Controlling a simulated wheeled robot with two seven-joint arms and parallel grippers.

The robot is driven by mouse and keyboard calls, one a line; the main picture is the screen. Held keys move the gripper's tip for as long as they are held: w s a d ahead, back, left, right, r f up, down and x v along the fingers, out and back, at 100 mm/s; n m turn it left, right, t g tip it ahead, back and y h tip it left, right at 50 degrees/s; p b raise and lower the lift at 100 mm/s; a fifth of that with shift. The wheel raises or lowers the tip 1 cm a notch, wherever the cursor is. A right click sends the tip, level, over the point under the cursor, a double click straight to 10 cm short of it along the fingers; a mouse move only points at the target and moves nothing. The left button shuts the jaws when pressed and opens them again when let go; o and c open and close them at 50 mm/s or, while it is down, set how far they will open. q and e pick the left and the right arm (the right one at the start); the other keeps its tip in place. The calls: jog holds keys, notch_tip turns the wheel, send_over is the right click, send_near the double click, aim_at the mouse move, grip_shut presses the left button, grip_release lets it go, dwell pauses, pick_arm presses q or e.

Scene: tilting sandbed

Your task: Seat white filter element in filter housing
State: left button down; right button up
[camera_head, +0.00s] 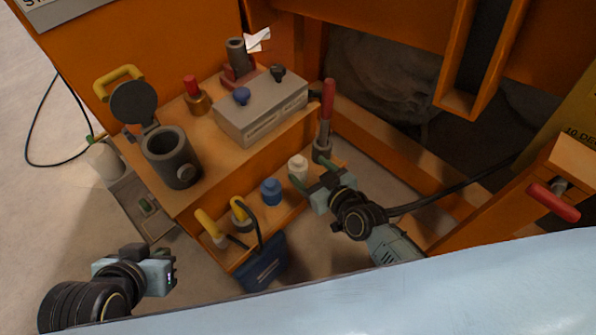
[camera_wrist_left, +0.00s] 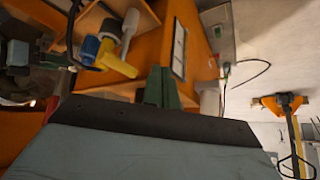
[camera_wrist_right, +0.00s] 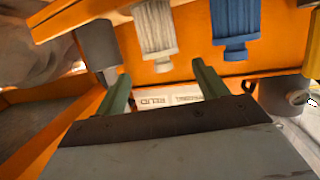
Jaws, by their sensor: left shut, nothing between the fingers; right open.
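The white filter element (camera_head: 298,167) stands on the low front shelf; it is a ribbed white cylinder (camera_wrist_right: 156,28) in the right wrist view. The filter housing (camera_head: 172,160) is a dark grey open cylinder on the upper bench, its round lid (camera_head: 133,102) swung up behind it. My right gripper (camera_head: 311,172) is open and empty, close to the white element. In the right wrist view its fingers (camera_wrist_right: 160,72) point toward the element, which lies ahead between their lines; contact cannot be told. My left gripper (camera_head: 172,267) is shut and empty, low at the left, away from the housing.
A blue element (camera_head: 271,190) stands beside the white one. Yellow-handled parts (camera_head: 240,212) are further left on the shelf. A red-handled lever (camera_head: 326,115) rises just behind the white element. A grey box (camera_head: 262,108) sits on the bench right of the housing.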

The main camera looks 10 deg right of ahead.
aim_at(301, 166)
jog(key=b+x, duration=0.1)
jog(key=x, duration=0.1)
jog(key=shift+w+a+f, duration=0.15)
jog(key=shift+w, duration=0.15)
jog(key=shift+w+a+f+b, duration=0.45)
jog(key=shift+w+f+b, duration=0.1)
jog(key=shift+w+b, duration=0.2)
jog(key=b+x, duration=0.1)
jog(key=x, duration=0.1)
jog(key=shift+w+a+f, duration=0.15)
jog(key=shift+w+f, duration=0.05)
jog(key=shift+w, duration=0.15)
pick_arm(q)
jog(key=w+d+r+t+h, duration=0.2)
jog(key=w+r+t, duration=0.2)
jog(key=r, duration=0.3)
jog(key=w+d+r+t+h, duration=0.1)
jog(key=w+d+r+t, duration=0.2)
jog(key=r+t, duration=0.4)
jog(key=shift+w+d+m+h, duration=0.2)
jog(key=shift+w+m+h, duration=0.2)
jog(key=shift+w, duration=0.35)
pick_arm(e)
jog(key=shift+c, duration=0.4)
jog(key=c, duration=1)
jog(key=shift+c, duration=0.2)
